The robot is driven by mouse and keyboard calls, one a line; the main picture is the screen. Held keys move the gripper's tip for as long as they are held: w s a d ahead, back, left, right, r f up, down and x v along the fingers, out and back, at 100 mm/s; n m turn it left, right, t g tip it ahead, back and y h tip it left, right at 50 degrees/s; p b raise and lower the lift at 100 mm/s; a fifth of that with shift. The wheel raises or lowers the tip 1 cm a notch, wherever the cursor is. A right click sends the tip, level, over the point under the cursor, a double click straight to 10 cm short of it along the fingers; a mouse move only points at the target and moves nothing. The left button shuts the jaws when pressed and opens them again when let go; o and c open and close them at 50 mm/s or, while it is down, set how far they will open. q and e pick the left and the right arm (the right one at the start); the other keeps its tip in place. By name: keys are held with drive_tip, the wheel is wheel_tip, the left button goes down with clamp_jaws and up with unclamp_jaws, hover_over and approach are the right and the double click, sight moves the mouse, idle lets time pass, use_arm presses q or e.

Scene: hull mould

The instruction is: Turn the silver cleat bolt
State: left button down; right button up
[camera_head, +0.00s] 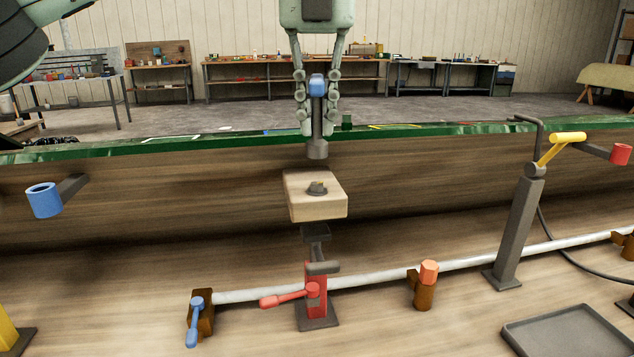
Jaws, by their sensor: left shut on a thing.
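My left gripper (316,88) points down at the top middle, shut on a socket tool (317,148) with a blue top and a grey lower end. The tool hangs upright. Its lower end is apart from and above a wooden block (302,205). The silver cleat bolt (317,188) sits on the block's top, a small grey bolt head on a darker base, almost straight below the tool in the picture. The block rests over a dark pad on a red stand (316,303). My right gripper is out of view.
A green-edged hull mould wall (450,128) runs behind the block. A grey post (517,230) with a yellow lever (560,145) stands right. A blue cup holder (44,200) is left. A pale rail (380,279) with clamps crosses in front. An empty grey tray (570,335) lies lower right.

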sight(317, 138)
use_arm(q)
drive_tip(key=n, duration=0.4)
drive_tip(key=shift+r, duration=0.4)
drive_tip(key=shift+r+n, duration=0.15)
drive_tip(key=shift+n, duration=0.75)
drive_tip(key=n, duration=0.4)
drive_tip(key=shift+r, duration=0.3)
drive_tip(key=shift+r+n, duration=0.15)
drive_tip(key=shift+n, duration=0.75)
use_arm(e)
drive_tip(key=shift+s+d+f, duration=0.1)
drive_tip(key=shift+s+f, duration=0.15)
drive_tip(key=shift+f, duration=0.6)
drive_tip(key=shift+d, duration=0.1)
use_arm(q)
drive_tip(key=shift+f+b, duration=1.7)
drive_tip(key=shift+f, duration=0.65)
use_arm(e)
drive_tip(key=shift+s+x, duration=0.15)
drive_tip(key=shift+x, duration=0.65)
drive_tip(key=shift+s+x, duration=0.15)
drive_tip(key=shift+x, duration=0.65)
use_arm(q)
drive_tip(key=shift+f+b, duration=0.85)
drive_tip(key=shift+f, duration=0.3)
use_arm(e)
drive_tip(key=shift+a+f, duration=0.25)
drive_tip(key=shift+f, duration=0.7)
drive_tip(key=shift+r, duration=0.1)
